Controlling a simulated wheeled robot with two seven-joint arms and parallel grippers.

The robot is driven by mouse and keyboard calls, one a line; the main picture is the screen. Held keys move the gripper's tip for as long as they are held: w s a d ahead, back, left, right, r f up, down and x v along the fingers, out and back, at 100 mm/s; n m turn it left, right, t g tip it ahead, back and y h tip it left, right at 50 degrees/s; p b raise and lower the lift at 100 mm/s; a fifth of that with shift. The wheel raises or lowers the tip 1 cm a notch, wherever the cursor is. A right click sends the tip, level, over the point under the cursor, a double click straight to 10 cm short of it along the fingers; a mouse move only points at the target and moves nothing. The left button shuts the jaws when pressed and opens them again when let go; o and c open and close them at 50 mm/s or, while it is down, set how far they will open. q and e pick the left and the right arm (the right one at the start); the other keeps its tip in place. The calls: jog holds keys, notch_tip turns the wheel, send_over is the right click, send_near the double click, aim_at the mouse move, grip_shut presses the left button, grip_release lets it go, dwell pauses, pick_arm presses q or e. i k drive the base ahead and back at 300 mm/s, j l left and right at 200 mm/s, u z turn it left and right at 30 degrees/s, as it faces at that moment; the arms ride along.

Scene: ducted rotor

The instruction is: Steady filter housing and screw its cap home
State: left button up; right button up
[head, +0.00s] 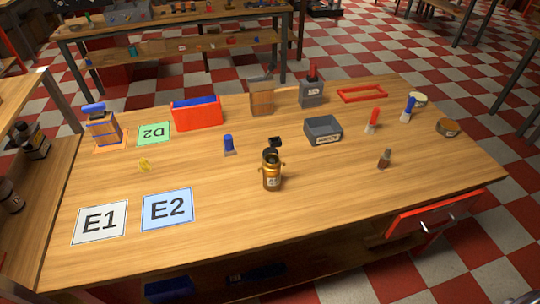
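A gold-brown cylindrical vessel (272,172) with a dark top and small side lugs stands upright near the middle of the table; it looks like the filter housing. A small black piece (275,142) shows just behind it. I cannot tell whether this piece is the cap, or whether it touches the vessel. A low round brown-and-green piece (447,128) lies at the right, and a pale round one (418,99) lies behind it. Neither of my grippers is in view.
The wooden table (230,250) has clear room at the front right. Cards E1 (100,223), E2 (167,209) and D2 (154,133) lie left. A red drawer (445,212) juts out front right.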

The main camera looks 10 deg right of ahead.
aim_at(272, 173)
jog(key=k+l+z, duration=0.5)
jog(key=l, duration=0.15)
jog(key=k+l+z, duration=0.1)
jog(key=l+z, duration=0.15)
jog(key=k+l+z, duration=0.25)
jog(key=l, duration=0.25)
jog(key=l+z, duration=0.25)
jog(key=l, duration=0.15)
